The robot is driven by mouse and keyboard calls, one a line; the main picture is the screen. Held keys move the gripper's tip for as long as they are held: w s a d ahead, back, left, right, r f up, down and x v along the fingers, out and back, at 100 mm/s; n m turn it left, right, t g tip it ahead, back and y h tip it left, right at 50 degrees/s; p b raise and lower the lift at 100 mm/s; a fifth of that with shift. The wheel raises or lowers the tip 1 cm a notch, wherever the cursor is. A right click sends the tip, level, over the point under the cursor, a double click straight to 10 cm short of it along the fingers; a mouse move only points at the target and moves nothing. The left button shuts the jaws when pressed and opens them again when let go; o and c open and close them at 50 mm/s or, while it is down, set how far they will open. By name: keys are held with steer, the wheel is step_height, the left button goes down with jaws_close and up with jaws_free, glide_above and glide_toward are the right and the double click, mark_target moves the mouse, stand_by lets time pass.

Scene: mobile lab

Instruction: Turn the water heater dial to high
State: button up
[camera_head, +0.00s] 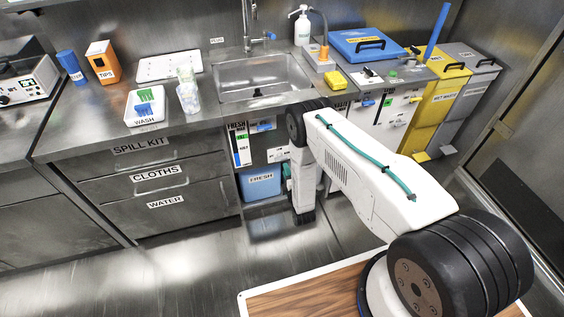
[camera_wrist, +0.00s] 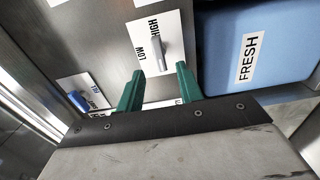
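The water heater dial shows in the wrist view as a white plate (camera_wrist: 146,26) marked LOW and HIGH. A grey lever knob (camera_wrist: 157,50) stands out from it, its near end pointing toward my gripper. My gripper (camera_wrist: 159,68) is open, with its two green fingers apart and their tips near the knob's end, one to each side. I cannot tell whether they touch it. In the head view my forearm hides most of my gripper, under the sink; a bit of green finger shows.
A blue FRESH container (camera_wrist: 217,55) is close on the right in the wrist view; it also shows under the sink in the head view (camera_head: 260,186). A second plate with a blue knob (camera_wrist: 79,100) is at the left. The sink (camera_head: 262,78) and steel counter are above.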

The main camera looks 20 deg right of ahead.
mark_target(282, 160)
steer(key=w, duration=0.6)
steer(key=shift+w, duration=0.25)
jaws_close()
